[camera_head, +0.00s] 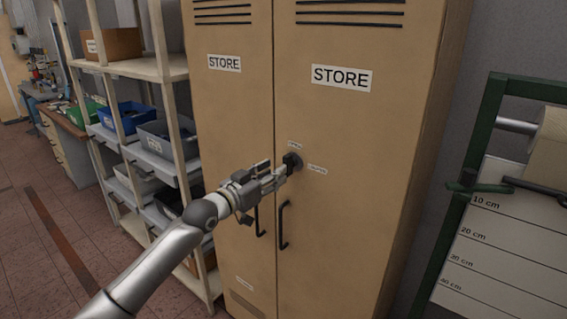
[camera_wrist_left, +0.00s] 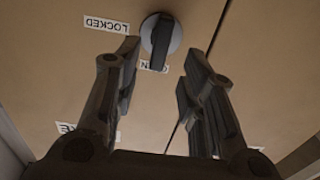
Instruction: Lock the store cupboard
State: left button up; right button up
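The tan store cupboard (camera_head: 355,120) stands in the middle of the head view with both doors shut. Its lock knob (camera_head: 292,161), a black bar on a round grey plate, is on the right door near the seam. In the left wrist view, which is upside down, the knob (camera_wrist_left: 160,40) has its bar roughly upright, with one end at the partly hidden OPEN label (camera_wrist_left: 154,66). The LOCKED label (camera_wrist_left: 107,24) is off to one side. My left gripper (camera_wrist_left: 160,50) is open, its fingertips near the knob on either side, with gaps visible. My right gripper is out of view.
Two black door handles (camera_head: 283,225) hang below the knob, close under my left gripper. A shelf rack with bins (camera_head: 124,118) stands left of the cupboard. A green-framed stand with a paper roll (camera_head: 548,150) is at the right.

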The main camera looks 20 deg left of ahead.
aim_at(288, 165)
pick_arm(q)
jog(key=shift+p+x, duration=0.45)
jog(key=shift+x, duration=2.4)
jog(key=shift+s, duration=0.1)
grip_shut()
